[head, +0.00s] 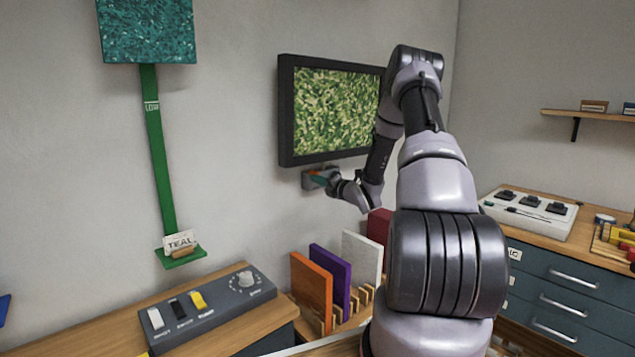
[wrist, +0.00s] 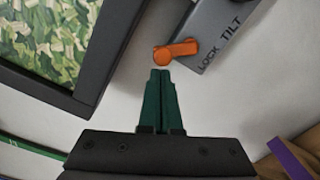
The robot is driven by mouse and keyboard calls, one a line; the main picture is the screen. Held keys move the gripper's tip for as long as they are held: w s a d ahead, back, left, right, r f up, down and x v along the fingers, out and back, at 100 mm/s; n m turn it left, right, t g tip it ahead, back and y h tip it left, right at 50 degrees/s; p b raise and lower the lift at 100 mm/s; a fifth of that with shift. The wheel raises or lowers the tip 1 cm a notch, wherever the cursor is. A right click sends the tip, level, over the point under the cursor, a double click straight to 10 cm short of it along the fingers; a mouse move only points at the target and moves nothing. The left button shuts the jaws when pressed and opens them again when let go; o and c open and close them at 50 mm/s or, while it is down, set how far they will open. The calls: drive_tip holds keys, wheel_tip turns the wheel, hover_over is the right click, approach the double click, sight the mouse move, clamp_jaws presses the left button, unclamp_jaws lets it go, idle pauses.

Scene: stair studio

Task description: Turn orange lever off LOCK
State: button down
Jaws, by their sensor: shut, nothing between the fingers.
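The orange lever (wrist: 176,51) sits on a grey plate (wrist: 219,35) marked LOCK and TILT. The plate is on the wall below the black-framed green panel, and its lever lies just past my fingertips in the wrist view. The lever slants across the plate's edge, with its round end out to the left. Which mark it points to I cannot tell for sure. My gripper (wrist: 160,72) has dark green fingers shut together with nothing between them, apart from the lever by a small gap. In the head view the plate (head: 311,180) is small and partly hidden by my gripper.
The black-framed panel (head: 286,112) stands out from the wall just above the lever. Orange, purple and white boards (head: 311,290) stand in a rack below. A control box (head: 207,308) with switches is on the left counter. A drawer cabinet (head: 560,285) stands at right.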

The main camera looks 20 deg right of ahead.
drive_tip(key=shift+d+r+m, duration=0.2)
drive_tip(key=shift+r+m, duration=0.05)
drive_tip(key=shift+m, duration=0.45)
drive_tip(key=m, duration=0.2)
drive_tip(key=d+r+m, duration=0.1)
drive_tip(key=shift+w, duration=0.25)
drive_tip(key=m, duration=0.1)
drive_tip(key=d+m, duration=0.1)
drive_tip(key=m, duration=0.1)
drive_tip(key=r+m, duration=0.1)
drive_tip(key=shift+w+d+m, duration=0.25)
drive_tip(key=shift+w+m, duration=0.05)
